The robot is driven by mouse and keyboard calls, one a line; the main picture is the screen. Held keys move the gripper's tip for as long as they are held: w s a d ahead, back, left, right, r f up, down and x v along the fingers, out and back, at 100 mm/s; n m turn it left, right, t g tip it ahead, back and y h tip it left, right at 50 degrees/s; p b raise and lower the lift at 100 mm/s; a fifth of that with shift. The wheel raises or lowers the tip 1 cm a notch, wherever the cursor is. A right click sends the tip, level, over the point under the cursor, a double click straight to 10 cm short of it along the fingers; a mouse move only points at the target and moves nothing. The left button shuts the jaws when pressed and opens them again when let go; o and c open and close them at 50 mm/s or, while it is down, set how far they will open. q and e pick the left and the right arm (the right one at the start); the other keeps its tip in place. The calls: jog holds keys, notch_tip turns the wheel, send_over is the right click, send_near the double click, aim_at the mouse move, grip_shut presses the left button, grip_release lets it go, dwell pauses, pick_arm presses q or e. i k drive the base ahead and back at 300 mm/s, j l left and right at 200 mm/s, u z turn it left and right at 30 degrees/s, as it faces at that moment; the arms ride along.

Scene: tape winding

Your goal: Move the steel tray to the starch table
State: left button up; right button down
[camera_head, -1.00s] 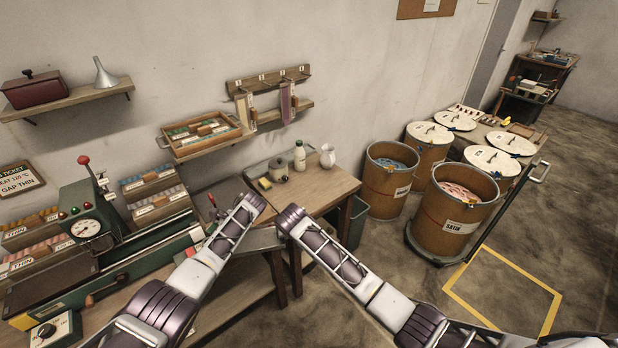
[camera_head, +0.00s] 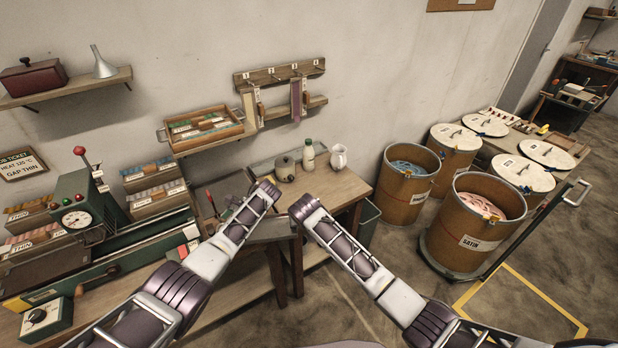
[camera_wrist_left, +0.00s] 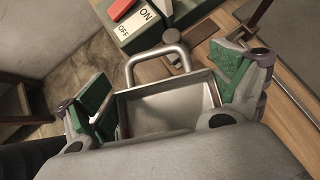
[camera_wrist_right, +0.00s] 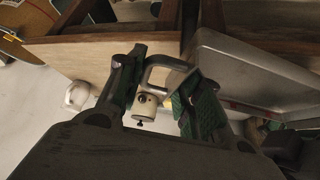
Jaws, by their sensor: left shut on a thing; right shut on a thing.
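The steel tray is a shallow grey metal tray (camera_wrist_left: 160,108) with a loop handle, seen in the left wrist view between the fingers of my left gripper (camera_wrist_left: 168,92). In the right wrist view, the tray's grey side (camera_wrist_right: 250,72) is to the right, and my right gripper (camera_wrist_right: 160,98) is shut at a loop handle. In the head view, a grey part of the tray (camera_head: 272,229) shows between my arms; both sets of fingertips are mostly hidden. The starch table (camera_head: 345,187) is wooden, just beyond my wrists, with a lidded pot, bottle and white jug on it.
A green machine with a gauge (camera_head: 75,218) and a switch box (camera_head: 45,318) stand on the left bench. A wall shelf holds a wooden tray (camera_head: 205,128). Fibre drums (camera_head: 408,190) and a cart stand right. Open floor lies in front of them.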

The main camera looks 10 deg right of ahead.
aim_at(317, 197)
jog(key=i+l+u, duration=0.15)
jog(key=l, duration=0.35)
jog(key=i+l+u, duration=0.15)
jog(key=l, duration=0.35)
jog(key=i+l+u, duration=0.15)
jog(key=l, duration=0.4)
jog(key=i+l+u, duration=0.15)
jog(key=l, duration=0.4)
jog(key=l+u, duration=0.15)
jog(key=l, duration=0.4)
